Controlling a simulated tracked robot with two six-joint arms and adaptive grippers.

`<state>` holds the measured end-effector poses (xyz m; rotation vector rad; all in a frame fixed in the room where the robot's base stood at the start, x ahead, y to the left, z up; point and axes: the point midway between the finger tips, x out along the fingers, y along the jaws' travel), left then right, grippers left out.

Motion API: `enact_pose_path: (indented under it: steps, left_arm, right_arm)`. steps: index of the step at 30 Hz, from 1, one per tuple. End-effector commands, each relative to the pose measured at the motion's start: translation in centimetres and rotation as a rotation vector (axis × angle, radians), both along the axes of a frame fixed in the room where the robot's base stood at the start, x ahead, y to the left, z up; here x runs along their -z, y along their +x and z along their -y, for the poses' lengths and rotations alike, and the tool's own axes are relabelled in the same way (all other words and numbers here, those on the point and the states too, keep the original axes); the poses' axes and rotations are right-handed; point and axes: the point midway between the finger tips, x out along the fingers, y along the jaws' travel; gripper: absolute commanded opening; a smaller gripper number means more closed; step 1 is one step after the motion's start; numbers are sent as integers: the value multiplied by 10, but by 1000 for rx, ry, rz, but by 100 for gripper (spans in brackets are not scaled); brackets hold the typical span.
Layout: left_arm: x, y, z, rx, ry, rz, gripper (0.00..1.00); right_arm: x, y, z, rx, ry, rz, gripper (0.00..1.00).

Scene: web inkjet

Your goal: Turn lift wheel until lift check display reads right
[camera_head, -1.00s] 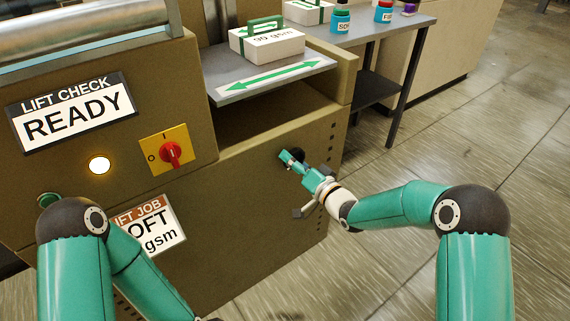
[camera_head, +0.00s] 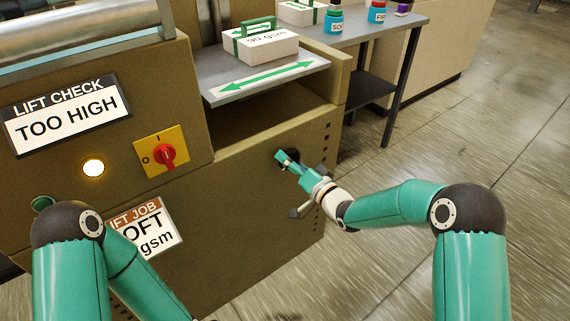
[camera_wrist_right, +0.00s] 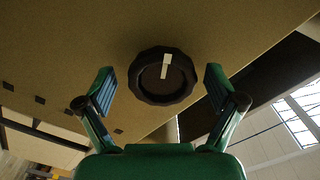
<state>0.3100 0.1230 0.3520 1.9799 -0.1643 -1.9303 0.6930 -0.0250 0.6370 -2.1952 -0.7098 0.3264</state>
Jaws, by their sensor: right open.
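The lift check display (camera_head: 66,116) on the machine's upper left front reads "TOO HIGH". The lift wheel (camera_wrist_right: 163,76) is a black knob with a white mark near its top in the right wrist view. In the head view my right gripper hides most of it. My right gripper (camera_head: 287,161) is open in front of the wheel. In the right wrist view its two fingers (camera_wrist_right: 160,90) stand apart, one on each side of the wheel, with gaps between. My left arm reaches down at lower left, and its gripper is out of view.
A red rotary switch (camera_head: 164,155) on a yellow plate, a glowing lamp (camera_head: 93,168) and a job card (camera_head: 148,228) are on the machine front. A grey shelf (camera_head: 225,93) with a white "90 gsm" pack (camera_head: 262,46) juts out above the wheel. Floor at right is clear.

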Motion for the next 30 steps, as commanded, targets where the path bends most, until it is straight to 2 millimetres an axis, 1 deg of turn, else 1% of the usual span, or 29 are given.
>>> enact_pose_path:
  steps: [5,8,18,21,25,30]
  left_arm:
    - [-1,0,0,0,0,0,40]
    - [-1,0,0,0,0,0,40]
    - [0,0,0,0,0,0,40]
    - [0,0,0,0,0,0,40]
    - [0,0,0,0,0,0,40]
    - [0,0,0,0,0,0,40]
  right_arm:
    - [0,-7,5,0,0,0,93]
    - [0,-17,12,0,0,-2,93]
    - [1,-71,52,1,1,-2,93]
    - [1,-84,60,1,0,-2,93]
    - [1,-94,68,1,0,-3,93]
    - [1,-99,70,-1,0,-1,93]
